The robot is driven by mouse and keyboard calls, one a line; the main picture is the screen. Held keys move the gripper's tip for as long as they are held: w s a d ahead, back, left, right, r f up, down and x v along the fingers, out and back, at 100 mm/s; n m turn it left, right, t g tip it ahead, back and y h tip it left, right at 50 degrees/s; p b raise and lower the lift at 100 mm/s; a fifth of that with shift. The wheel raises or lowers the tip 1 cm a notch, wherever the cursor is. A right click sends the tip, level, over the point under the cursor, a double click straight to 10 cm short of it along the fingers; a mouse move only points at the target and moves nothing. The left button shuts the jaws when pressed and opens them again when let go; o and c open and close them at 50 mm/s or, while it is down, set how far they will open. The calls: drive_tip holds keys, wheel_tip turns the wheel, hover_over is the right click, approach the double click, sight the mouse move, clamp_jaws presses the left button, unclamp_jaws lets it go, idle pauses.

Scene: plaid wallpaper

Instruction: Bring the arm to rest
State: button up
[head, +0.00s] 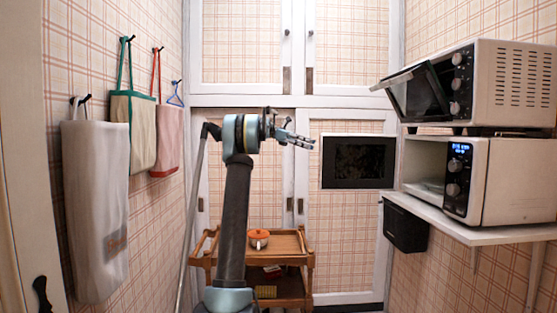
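My arm rises from the bottom middle of the head view, its dark upper link nearly upright. At its top it bends to the right at a blue joint. My gripper (312,143) is raised at mid-height, pointing right, in front of the cupboard doors. It touches nothing that I can see. It is small and seen from the side, so I cannot tell whether its fingers are apart, and I see no object in it.
A wooden trolley (305,262) with an orange-lidded pot (258,238) stands behind my arm. At the right, a shelf (470,233) holds a microwave (500,180); above it is an oven (510,85) with its door tilted open. Bags (140,130) hang on the left wall.

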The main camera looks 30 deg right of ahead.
drive_tip(key=s+a+f+m+t, duration=0.1)
drive_tip(key=s+a+f+t, duration=0.25)
drive_tip(key=a, duration=0.55)
drive_tip(key=s+a+f+t, duration=0.25)
drive_tip(key=a+f, duration=0.25)
drive_tip(key=a, duration=0.5)
drive_tip(key=s+a+f+m+t, duration=0.1)
drive_tip(key=s+a+f+t, duration=0.25)
drive_tip(key=a, duration=0.55)
drive_tip(key=s+a+f+m+t+y, duration=0.1)
drive_tip(key=s+a+f+y, duration=0.1)
drive_tip(key=s+a+f, duration=0.4)
drive_tip(key=s+a+f+m+t+y, duration=0.2)
drive_tip(key=s+a+f, duration=0.5)
drive_tip(key=a+f, duration=0.5)
drive_tip(key=s+a+f+m+t+y, duration=0.2)
drive_tip(key=s+a+f, duration=0.5)
drive_tip(key=f, duration=0.6)
drive_tip(key=shift+a+f+y, duration=0.15)
drive_tip(key=shift+a+y, duration=0.65)
drive_tip(key=shift+a, duration=0.4)
drive_tip(key=shift+w+f, duration=0.2)
drive_tip(key=shift+w, duration=0.2)
